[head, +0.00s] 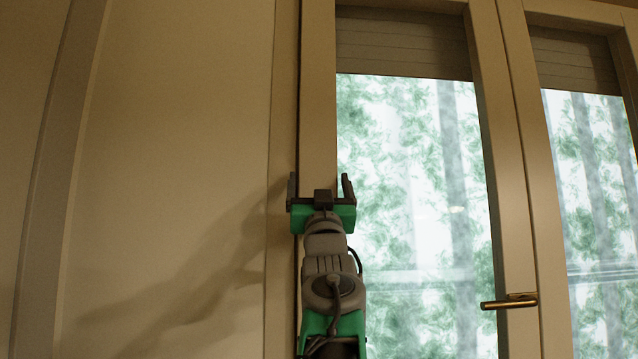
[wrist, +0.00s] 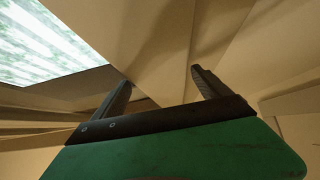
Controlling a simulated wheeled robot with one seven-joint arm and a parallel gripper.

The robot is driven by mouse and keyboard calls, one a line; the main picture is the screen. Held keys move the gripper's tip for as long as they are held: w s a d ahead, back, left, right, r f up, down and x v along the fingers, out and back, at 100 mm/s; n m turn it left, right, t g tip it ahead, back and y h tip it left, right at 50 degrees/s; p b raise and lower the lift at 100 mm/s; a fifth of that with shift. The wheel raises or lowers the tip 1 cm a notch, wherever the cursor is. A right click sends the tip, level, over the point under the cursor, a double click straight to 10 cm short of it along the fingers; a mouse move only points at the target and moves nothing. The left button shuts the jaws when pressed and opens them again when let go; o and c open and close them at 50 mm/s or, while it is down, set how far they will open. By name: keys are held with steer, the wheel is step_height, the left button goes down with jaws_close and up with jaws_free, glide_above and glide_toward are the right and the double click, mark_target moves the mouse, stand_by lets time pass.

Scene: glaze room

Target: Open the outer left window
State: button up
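The left window (head: 320,100) has a beige frame around a pane (head: 410,200) with blurred trees behind it. It looks closed in the head view. A brass handle (head: 510,301) sits on its right stile, lying level. My gripper (head: 319,186) is raised in front of the left side of the window frame, well left of the handle. Its two dark fingers are spread apart with nothing between them. In the wrist view my gripper (wrist: 162,88) also shows open and empty, with beige surfaces beyond it and a piece of bright pane (wrist: 45,45) at upper left.
A second window (head: 590,180) stands to the right, behind the shared middle frame. Rolled blinds (head: 400,45) cover the top of the panes. A plain beige wall (head: 180,150) fills the left, with my arm's shadow on it.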

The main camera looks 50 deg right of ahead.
steer(key=c, duration=1.8)
